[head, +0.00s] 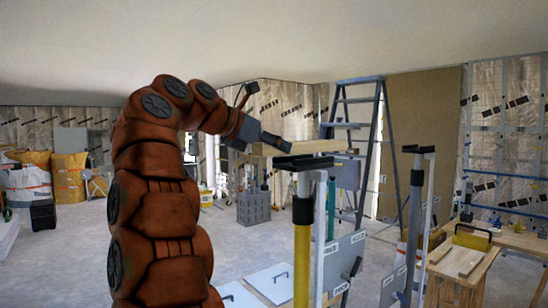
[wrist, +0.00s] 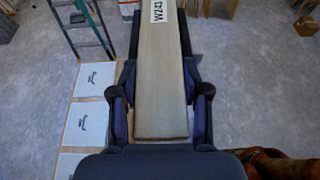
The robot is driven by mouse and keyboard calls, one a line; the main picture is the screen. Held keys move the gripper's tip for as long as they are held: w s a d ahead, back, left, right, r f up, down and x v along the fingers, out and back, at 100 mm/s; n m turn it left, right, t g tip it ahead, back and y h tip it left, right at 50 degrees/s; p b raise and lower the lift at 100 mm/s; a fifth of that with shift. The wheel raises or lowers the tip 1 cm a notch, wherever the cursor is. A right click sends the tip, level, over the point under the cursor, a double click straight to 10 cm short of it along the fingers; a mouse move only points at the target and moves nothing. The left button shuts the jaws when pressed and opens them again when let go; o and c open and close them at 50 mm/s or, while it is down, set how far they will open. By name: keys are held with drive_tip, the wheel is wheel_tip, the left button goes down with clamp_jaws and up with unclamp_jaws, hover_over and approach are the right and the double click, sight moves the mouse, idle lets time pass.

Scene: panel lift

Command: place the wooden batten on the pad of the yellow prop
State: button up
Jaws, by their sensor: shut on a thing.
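My gripper (head: 272,141) is shut on the wooden batten (head: 312,146), a pale level beam held high in the head view. In the wrist view the batten (wrist: 160,85) runs away from me between both fingers, with a "W243" label near its far part. The yellow prop (head: 302,262) stands upright, with a black collar and a flat dark pad (head: 303,162) on top. In the head view the pad shows just below the batten and overlaps its lower edge. I cannot tell whether they touch. The prop is not clearly seen in the wrist view.
A stepladder (head: 378,115) stands behind the batten. A wooden bench (head: 520,240) is at the far right. White panels with handles (wrist: 88,125) lie on the floor. Open floor (head: 80,265) lies to the left.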

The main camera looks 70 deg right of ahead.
drive_tip(key=shift+f, duration=1.1)
drive_tip(key=shift+w+f, duration=0.1)
drive_tip(key=shift+f, duration=0.1)
drive_tip(key=o, duration=1.3)
drive_tip(key=shift+r, duration=0.1)
drive_tip(key=shift+r, duration=0.15)
drive_tip(key=v, duration=1)
drive_tip(key=shift+w+a, duration=0.15)
drive_tip(key=shift+a, duration=0.05)
drive_tip(key=shift+v, duration=0.75)
